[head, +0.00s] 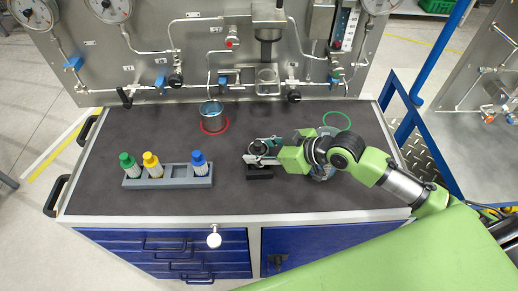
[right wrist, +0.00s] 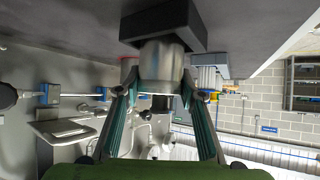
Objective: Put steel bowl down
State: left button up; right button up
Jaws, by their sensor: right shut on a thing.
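My right gripper (head: 254,156) reaches in from the right, low over the middle of the table. It is shut on a metal cylinder (right wrist: 163,66) with a dark top, upright at the black block (head: 260,173); the block also shows in the right wrist view (right wrist: 163,24). I cannot tell whether cylinder and block touch. An open steel bowl (head: 211,109) with a bluish inside stands apart at the back, by the red ring (head: 214,131). A pale round thing (head: 328,173) is mostly hidden behind my right arm. My left gripper is out of view.
A grey rack (head: 173,182) with green-, yellow- and blue-capped bottles stands at the left. A green ring (head: 337,114) lies at the back right. The panel (head: 130,50) with pipes and valves rises behind the table. The dark table top (head: 105,150) is bare at the far left and front.

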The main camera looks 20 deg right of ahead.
jog(key=o, duration=1.4)
jog(key=shift+r, duration=0.15)
jog(key=shift+s+d+r, duration=0.1)
jog(key=shift+s+d, duration=0.15)
jog(key=b+v, duration=0.1)
jog(key=v, duration=1)
jog(key=shift+r, duration=0.1)
jog(key=shift+s, duration=0.1)
